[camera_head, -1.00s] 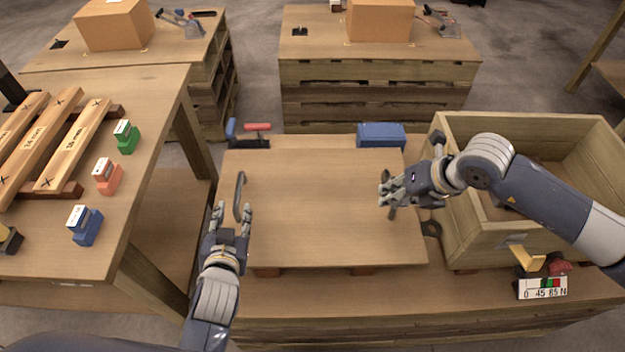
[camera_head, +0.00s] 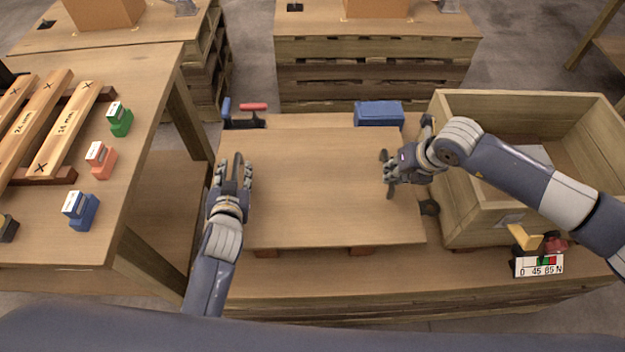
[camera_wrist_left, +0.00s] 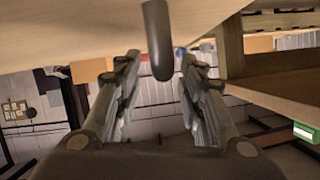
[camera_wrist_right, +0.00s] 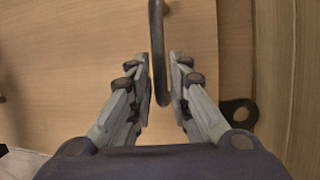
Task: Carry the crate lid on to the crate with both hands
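The crate lid (camera_head: 315,200) is a flat wooden panel lying level on supports on the bench, with a dark bar handle near each side. My left gripper (camera_head: 234,172) is at the left handle, which shows between its parted fingers in the left wrist view (camera_wrist_left: 158,45). My right gripper (camera_head: 390,174) is at the right handle (camera_head: 389,190). In the right wrist view that handle (camera_wrist_right: 158,45) runs between the fingers, with narrow gaps beside it. Both grippers look open. The open wooden crate (camera_head: 462,205) stands right of the lid, partly hidden by my right arm.
A blue box (camera_head: 379,113) and a red-handled tool (camera_head: 253,107) lie behind the lid. A digit display (camera_head: 539,265) stands before the crate. The left table (camera_head: 140,85) holds green, orange and blue blocks. A light flat item shows inside the crate.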

